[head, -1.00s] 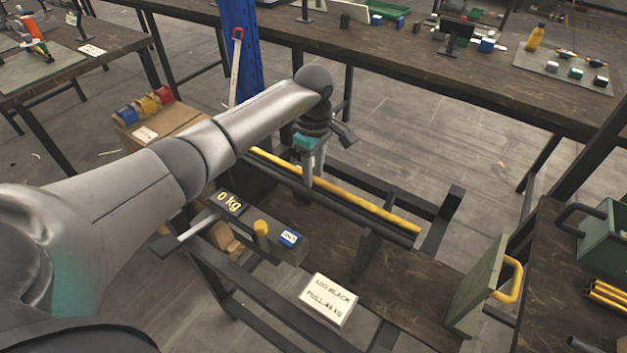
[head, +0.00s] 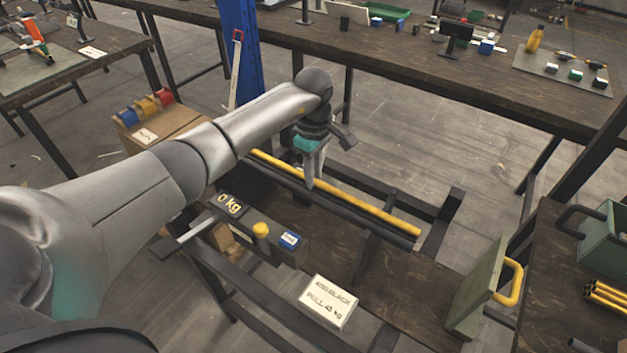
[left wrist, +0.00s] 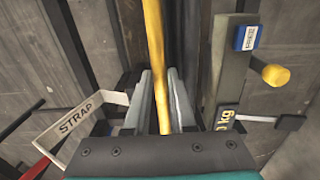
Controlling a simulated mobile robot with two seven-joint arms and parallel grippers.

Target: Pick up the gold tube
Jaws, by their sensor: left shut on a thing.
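The long gold tube (head: 365,203) lies in the black frame, alongside a black bar or tube (head: 350,212). My left gripper (head: 311,183) points down at the tube's middle stretch and is shut on it. In the left wrist view the gold tube (left wrist: 154,50) runs between the two fingers of the gripper (left wrist: 160,95). The fingers hide part of the tube in the head view. The tube appears to rest at its place in the frame. My right gripper is not in view.
A "0 kg" gauge (head: 231,204) with a yellow knob (head: 261,230) stands in front of the frame. A white sign (head: 328,301) sits nearer. A green plate with a yellow handle (head: 510,281) and several short gold tubes (head: 606,293) are at right. A strap label (left wrist: 75,118) shows left.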

